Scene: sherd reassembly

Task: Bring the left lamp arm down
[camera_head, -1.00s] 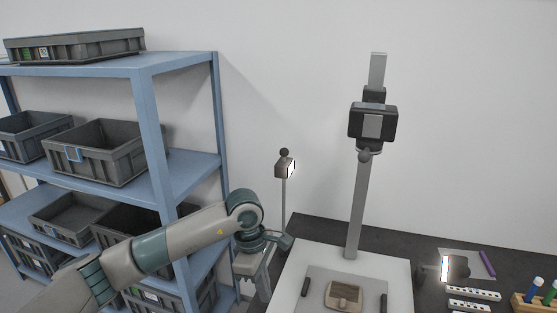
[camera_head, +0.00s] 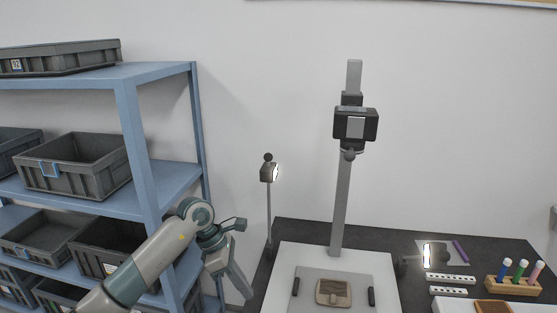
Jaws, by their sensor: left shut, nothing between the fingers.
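The left lamp (camera_head: 268,173) stands raised on its thin upright arm (camera_head: 269,215) at the left of the white copy-stand base. Its lit face points right, and a dark ball knob tops it. My left gripper (camera_head: 247,294) is shut and empty, pointing down left of the lamp arm's foot and apart from it. The right lamp (camera_head: 430,256) is low, at the right edge of the base, with its face lit. My right gripper is not in view.
The copy-stand column (camera_head: 341,200) carries a camera (camera_head: 356,125) above a sherd (camera_head: 333,292) on the base (camera_head: 385,264). Blue shelving (camera_head: 132,150) with grey crates is close on the left. Scale bars (camera_head: 450,278) and a marker rack (camera_head: 514,286) lie at right.

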